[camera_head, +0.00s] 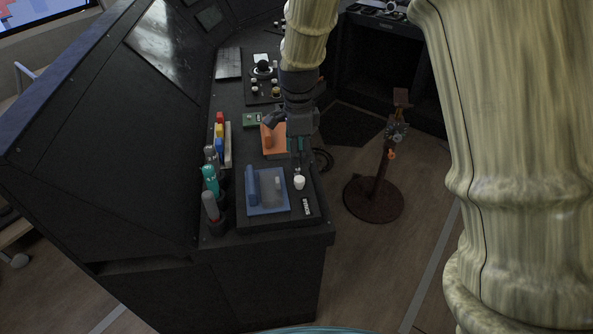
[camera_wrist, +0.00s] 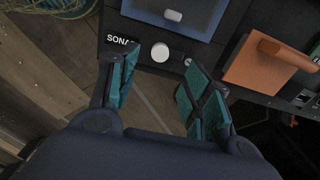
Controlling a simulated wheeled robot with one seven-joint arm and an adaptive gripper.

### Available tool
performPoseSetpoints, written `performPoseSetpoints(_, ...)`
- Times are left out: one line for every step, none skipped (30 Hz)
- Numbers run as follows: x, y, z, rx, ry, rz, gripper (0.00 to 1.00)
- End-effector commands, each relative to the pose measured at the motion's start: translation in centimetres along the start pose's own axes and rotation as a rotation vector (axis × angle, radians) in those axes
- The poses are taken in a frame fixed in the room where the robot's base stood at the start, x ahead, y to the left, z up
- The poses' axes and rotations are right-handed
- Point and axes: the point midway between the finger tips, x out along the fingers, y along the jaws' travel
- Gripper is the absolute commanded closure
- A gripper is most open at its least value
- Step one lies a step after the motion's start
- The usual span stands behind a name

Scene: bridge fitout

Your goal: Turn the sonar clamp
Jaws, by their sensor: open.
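A round white knob (camera_head: 299,182) stands on a dark panel next to a SONAR label (camera_head: 307,206); I cannot tell for sure that it is the sonar clamp. In the wrist view the white knob (camera_wrist: 160,52) appears between and just beyond my open fingertips, beside the label (camera_wrist: 119,43). My gripper (camera_head: 299,160) is above the console, just behind the knob in the head view, pointing down. Its teal-padded fingers (camera_wrist: 161,62) are spread with nothing between them; I see no contact with the knob. A blue plate (camera_head: 268,205) with a blue handle lies left of the knob.
An orange block on an orange plate (camera_wrist: 245,72) lies close to the right finger in the wrist view. Markers and colored blocks (camera_head: 220,130) line the console's left side. A rusty stand (camera_head: 374,200) is on the floor at right.

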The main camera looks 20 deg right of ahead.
Motion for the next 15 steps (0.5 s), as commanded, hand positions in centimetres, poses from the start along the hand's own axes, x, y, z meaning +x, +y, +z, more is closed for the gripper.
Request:
performPoseSetpoints(0.6,0.0,-0.2,0.003,0.0,0.004,0.51)
performPoseSetpoints(1.0,-0.1,-0.3,0.003,0.0,0.004,0.51)
performPoseSetpoints(1.6,-0.1,-0.3,0.005,0.0,0.005,0.51)
performPoseSetpoints(2.0,-0.1,-0.4,0.006,0.0,0.006,0.51)
performPoseSetpoints(2.4,-0.1,-0.4,0.006,0.0,0.006,0.51)
performPoseSetpoints(2.9,-0.1,-0.4,0.007,0.0,0.005,0.51)
performPoseSetpoints(3.3,-0.1,-0.4,0.007,0.0,0.006,0.51)
performPoseSetpoints(3.7,-0.1,-0.4,0.007,0.0,0.006,0.51)
performPoseSetpoints(4.2,-0.1,-0.4,0.006,-0.001,0.005,0.51)
performPoseSetpoints(4.6,-0.1,-0.4,0.006,-0.001,0.005,0.51)
performPoseSetpoints(4.9,-0.1,-0.4,0.005,0.0,0.005,0.51)
performPoseSetpoints(5.4,-0.1,-0.4,0.005,0.0,0.005,0.51)
performPoseSetpoints(5.8,-0.1,-0.4,0.005,0.0,0.004,0.51)
performPoseSetpoints(6.1,-0.1,-0.4,0.005,0.0,0.004,0.51)
performPoseSetpoints(6.6,-0.1,-0.3,0.005,0.0,0.005,0.51)
